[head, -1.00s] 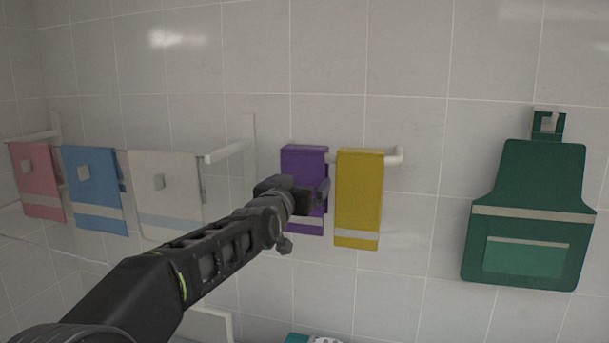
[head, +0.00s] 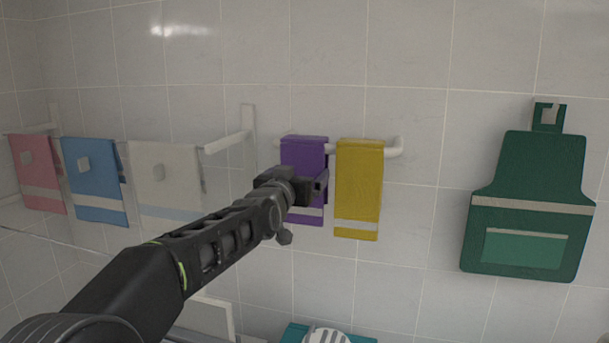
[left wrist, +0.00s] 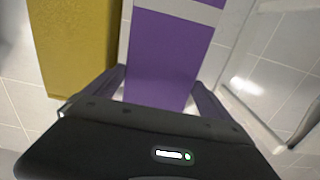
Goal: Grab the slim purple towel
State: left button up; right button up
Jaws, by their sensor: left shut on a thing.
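The slim purple towel (head: 304,156), with a pale stripe near its lower end, hangs over the white wall bar next to the yellow towel. My left gripper (head: 318,188) is at the towel's lower half, in front of it, and partly hides it. In the left wrist view the purple towel (left wrist: 168,55) lies between the two fingers (left wrist: 160,92), which are shut on it. The fingertips themselves are hard to make out in the head view. My right gripper is not in view.
A yellow towel (head: 359,185) hangs close on the right, also in the left wrist view (left wrist: 75,45). Pink (head: 37,170), blue (head: 93,178) and white (head: 165,180) towels hang at the left. A green apron (head: 528,200) hangs at the far right. Tiled wall lies behind.

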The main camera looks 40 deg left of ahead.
pick_arm(q)
jog(key=c, duration=0.3)
jog(key=shift+r, duration=0.1)
